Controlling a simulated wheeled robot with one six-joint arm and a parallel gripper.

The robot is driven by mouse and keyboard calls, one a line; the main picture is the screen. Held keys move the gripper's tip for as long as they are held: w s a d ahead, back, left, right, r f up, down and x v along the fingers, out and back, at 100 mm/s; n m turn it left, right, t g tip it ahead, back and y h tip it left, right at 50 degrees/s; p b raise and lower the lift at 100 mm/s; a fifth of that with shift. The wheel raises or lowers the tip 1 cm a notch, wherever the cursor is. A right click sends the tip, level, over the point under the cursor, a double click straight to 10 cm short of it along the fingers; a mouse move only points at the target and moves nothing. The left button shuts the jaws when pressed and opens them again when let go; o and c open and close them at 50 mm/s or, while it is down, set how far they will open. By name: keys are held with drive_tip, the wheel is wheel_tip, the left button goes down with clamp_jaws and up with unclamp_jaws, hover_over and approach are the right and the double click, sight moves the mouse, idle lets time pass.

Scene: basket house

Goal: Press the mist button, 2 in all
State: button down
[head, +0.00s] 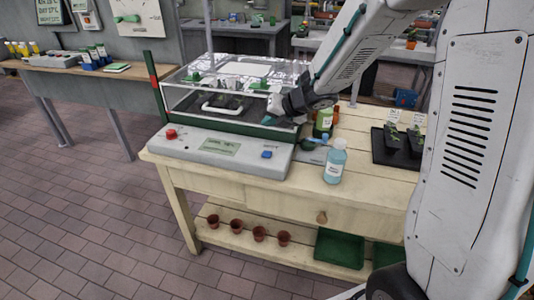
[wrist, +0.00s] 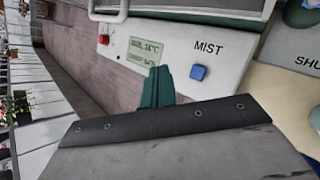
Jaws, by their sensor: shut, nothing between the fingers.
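The blue mist button (head: 267,154) sits at the right of the sloped grey control panel (head: 225,160) of the propagator box. In the wrist view the blue button (wrist: 198,73) lies just below the printed word MIST. My gripper (head: 270,119) is over the front right of the box, behind and above the button in the head view. Its teal fingers (wrist: 157,87) are shut and empty. In the wrist view they point at the panel, left of the button and apart from it.
A red button (head: 171,134) and a small display (head: 220,146) share the panel. A clear lid (head: 222,85) with a white handle covers the box. A blue bottle (head: 335,162), a green-labelled jar (head: 322,122) and a black plant tray (head: 385,150) stand on the right of the bench.

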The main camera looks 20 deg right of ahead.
sight(269, 155)
drive_tip(key=shift+f, duration=0.1)
drive_tip(key=shift+f, duration=4.3)
drive_tip(key=shift+f, duration=0.4)
drive_tip(key=shift+f, duration=0.45)
drive_tip(key=shift+r, duration=0.9)
